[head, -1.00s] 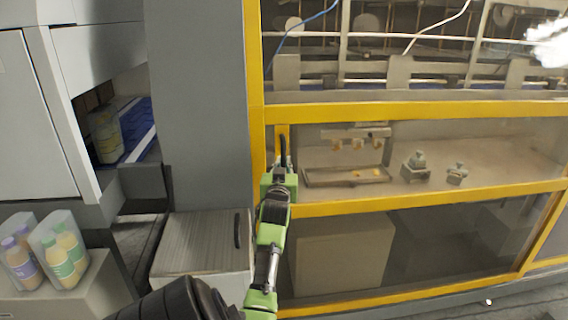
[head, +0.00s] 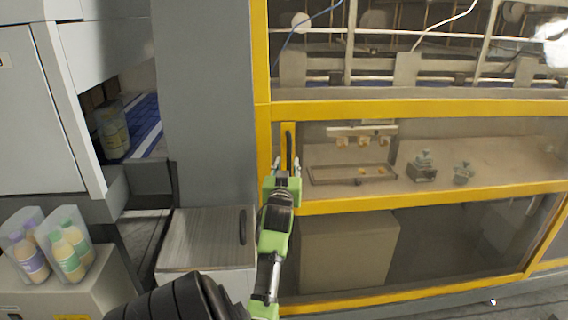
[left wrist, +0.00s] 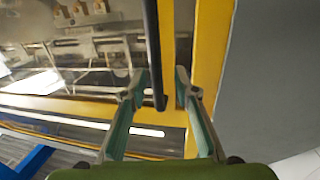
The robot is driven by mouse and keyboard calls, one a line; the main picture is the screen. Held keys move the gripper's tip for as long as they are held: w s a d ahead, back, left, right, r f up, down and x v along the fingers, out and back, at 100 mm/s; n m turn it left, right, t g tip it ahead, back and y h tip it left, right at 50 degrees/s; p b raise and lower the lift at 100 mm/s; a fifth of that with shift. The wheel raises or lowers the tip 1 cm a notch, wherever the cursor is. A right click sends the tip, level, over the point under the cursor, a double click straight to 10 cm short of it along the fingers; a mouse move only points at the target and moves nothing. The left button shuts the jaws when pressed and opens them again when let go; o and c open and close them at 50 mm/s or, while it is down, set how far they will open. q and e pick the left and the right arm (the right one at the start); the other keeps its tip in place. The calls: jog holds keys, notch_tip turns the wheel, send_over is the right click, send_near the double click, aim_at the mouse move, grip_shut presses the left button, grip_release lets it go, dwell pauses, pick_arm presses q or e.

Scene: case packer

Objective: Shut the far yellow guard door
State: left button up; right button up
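The yellow guard door (head: 400,199) has a yellow frame and clear panes, at centre and right of the head view. Its dark upright handle (head: 289,148) is on the yellow strip at its left side. My left gripper (head: 287,165) is at the lower part of this handle. In the left wrist view, the handle (left wrist: 153,50) comes down between the two open fingers of my left gripper (left wrist: 161,75), with space visible on both sides. Whether a gap remains at the door's edge is unclear. My right gripper is not in view.
A grey column (head: 205,100) stands left of the yellow frame. A low cabinet (head: 205,235) with a dark handle is below it. Bottle packs (head: 65,248) stand on a box at the lower left. Behind the panes are a tray (head: 350,174) and small metal parts (head: 422,168).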

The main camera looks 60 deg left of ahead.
pick_arm(q)
jog(key=v, duration=0.9)
jog(key=shift+s+f, duration=0.1)
dwell(0.3)
